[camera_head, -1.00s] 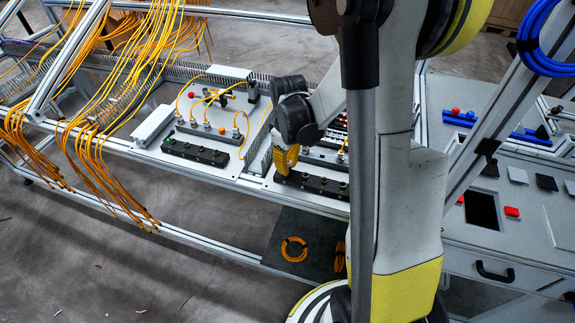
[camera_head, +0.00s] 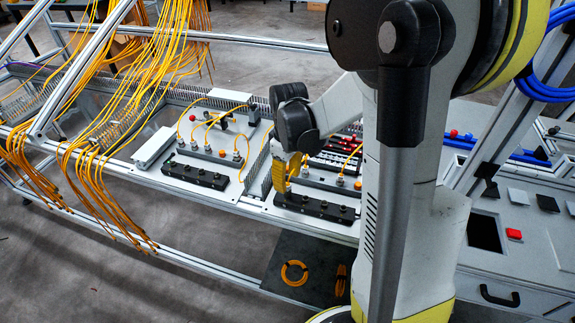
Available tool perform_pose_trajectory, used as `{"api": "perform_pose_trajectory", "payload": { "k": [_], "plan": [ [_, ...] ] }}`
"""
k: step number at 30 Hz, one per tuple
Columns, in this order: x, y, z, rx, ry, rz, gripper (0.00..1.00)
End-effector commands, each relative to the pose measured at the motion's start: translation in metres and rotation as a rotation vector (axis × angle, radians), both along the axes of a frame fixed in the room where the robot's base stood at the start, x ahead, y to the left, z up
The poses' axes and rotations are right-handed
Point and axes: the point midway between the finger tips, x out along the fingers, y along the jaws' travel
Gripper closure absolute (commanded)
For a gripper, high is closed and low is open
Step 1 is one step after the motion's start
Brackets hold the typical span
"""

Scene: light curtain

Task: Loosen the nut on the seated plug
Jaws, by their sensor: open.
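My gripper (camera_head: 281,186) is yellow and points down at the left end of the right board. It is open. Its tips are just above the left end of a black socket block (camera_head: 318,207); I cannot tell whether they touch anything. Behind that block, yellow cables run to plugs with metal nuts, one of them a plug (camera_head: 340,181) right of my gripper. A plug (camera_head: 304,169) beside the gripper is partly hidden. Which nut is the seated plug's own is too small to tell, and my gripper and wrist hide part of that row.
A left board carries another black block (camera_head: 194,176) and plugs with yellow cables. Loose yellow cables (camera_head: 90,150) hang at the left. A grey cable duct (camera_head: 257,168) stands between the boards. A coiled yellow cable (camera_head: 294,273) lies on a dark lower panel (camera_head: 312,262).

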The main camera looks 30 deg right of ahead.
Motion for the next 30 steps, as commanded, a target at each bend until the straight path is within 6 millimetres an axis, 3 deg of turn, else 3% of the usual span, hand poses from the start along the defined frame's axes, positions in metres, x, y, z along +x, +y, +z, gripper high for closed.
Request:
{"api": "perform_pose_trajectory", "payload": {
  "k": [6, 12, 30],
  "plan": [
    [-0.001, 0.000, 0.049, 0.000, 0.000, 0.000, 0.57],
    [-0.001, 0.000, 0.073, 0.000, 0.000, 0.000, 0.57],
    [-0.001, 0.000, 0.077, 0.000, -0.001, 0.000, 0.57]
  ]
}}
